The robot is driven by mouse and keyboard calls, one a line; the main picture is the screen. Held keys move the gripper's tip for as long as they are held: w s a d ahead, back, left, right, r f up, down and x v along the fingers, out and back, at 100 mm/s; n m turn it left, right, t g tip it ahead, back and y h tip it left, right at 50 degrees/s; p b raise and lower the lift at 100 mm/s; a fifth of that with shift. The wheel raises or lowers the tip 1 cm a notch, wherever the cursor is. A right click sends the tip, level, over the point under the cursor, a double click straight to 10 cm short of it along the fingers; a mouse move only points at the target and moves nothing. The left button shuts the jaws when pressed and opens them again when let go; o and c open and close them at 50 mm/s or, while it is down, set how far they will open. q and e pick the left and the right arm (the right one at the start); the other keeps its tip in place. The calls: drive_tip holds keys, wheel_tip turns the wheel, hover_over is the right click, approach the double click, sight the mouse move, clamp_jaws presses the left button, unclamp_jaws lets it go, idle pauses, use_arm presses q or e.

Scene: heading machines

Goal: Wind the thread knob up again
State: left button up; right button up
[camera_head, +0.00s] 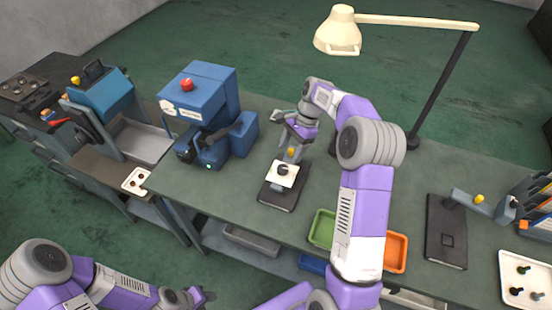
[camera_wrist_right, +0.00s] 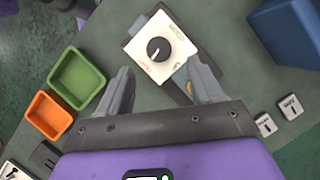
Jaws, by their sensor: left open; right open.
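A small stand (camera_head: 278,196) on the bench carries a white dial plate (camera_head: 294,181) with a round black knob (camera_head: 283,170). In the right wrist view the black knob (camera_wrist_right: 158,48) has a white pointer mark, and the plate (camera_wrist_right: 174,70) has markings too small to read. A yellow part (camera_head: 292,152) shows just behind the plate. I cannot tell which of these is the thread knob. My right gripper (camera_wrist_right: 160,75) is open and empty over the stand, its fingers apart from the black knob. My left gripper (camera_head: 195,297) is open and empty, low at the front left, off the bench.
A blue machine (camera_head: 205,105) with a red button stands left of the stand. Green (camera_head: 322,229) and orange (camera_head: 396,252) bins lie at the bench front. Another dark stand (camera_head: 446,232), a lamp (camera_head: 345,30) and a white tray (camera_head: 526,278) are to the right.

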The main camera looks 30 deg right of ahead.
sight(283, 168)
drive_tip(key=x, duration=0.7)
drive_tip(key=shift+s, duration=0.2)
drive_tip(key=c, duration=1)
drive_tip(key=shift+c, duration=0.2)
drive_tip(key=shift+r, duration=0.1)
